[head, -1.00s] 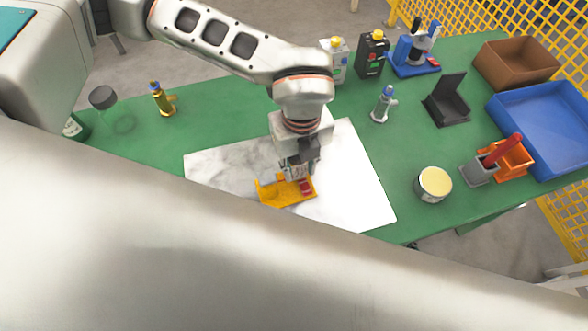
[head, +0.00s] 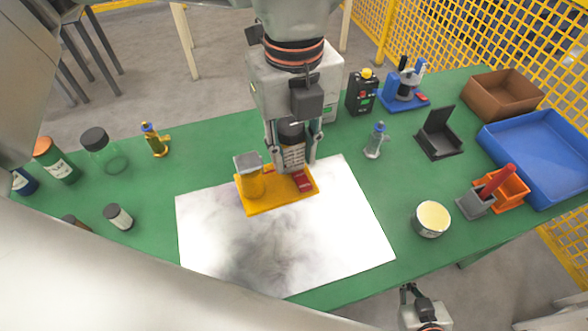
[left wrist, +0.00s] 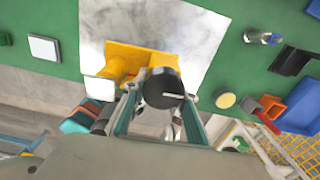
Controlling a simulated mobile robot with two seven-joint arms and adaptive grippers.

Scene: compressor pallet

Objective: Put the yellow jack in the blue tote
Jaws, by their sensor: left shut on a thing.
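A small yellow upright piece with a blue top and a side stub, which looks like the yellow jack (head: 155,140), stands on the green table at the left. The blue tote (head: 540,150) lies at the far right, its visible inside empty. My left gripper (head: 291,155) is shut on a dark bottle with a white label and black cap (head: 292,150), whose cap shows in the left wrist view (left wrist: 164,88). The bottle is over the right part of a yellow stand (head: 265,200); contact cannot be told. My right gripper (head: 410,291) shows small at the bottom edge, jaws unclear.
A pale board (head: 340,235) lies under the yellow stand. A grey jack-like piece (head: 376,140), a tin (head: 432,218), a black holder (head: 438,133), an orange bin (head: 505,188) and a brown box (head: 503,93) stand to the right.

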